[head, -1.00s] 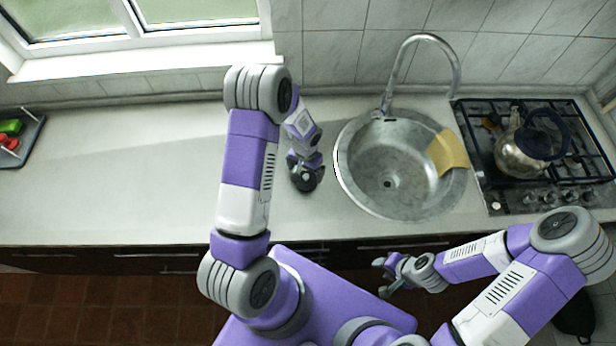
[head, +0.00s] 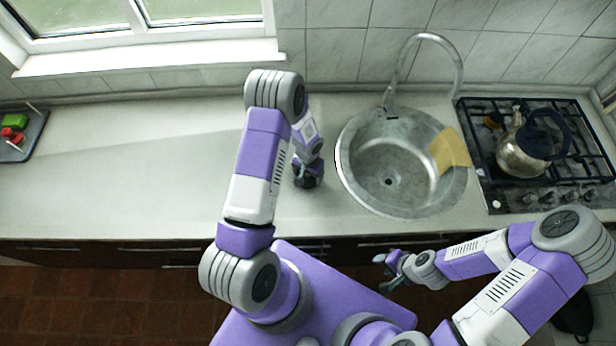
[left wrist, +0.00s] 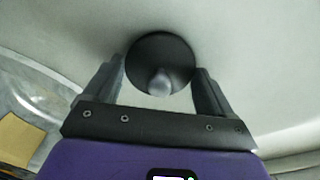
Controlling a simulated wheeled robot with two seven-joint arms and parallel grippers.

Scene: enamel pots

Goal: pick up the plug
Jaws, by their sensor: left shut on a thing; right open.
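The plug (left wrist: 160,62) is a dark round disc with a paler rounded knob in the middle, seen in the left wrist view. My left gripper (left wrist: 161,82) is shut on it, with one finger on each side. In the head view my left gripper (head: 307,172) is over the counter just left of the sink, and the dark plug (head: 308,182) is partly hidden by it. Whether the plug touches the counter is hard to tell. My right gripper (head: 384,272) is open and empty, low in front of the counter.
The metal sink (head: 352,186) with a tap (head: 458,72) is just right of my left gripper. A yellow cloth (head: 450,150) lies over its right rim. A kettle (head: 515,150) stands on the hob (head: 485,165). A tray (head: 38,136) is at far left; the counter between is clear.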

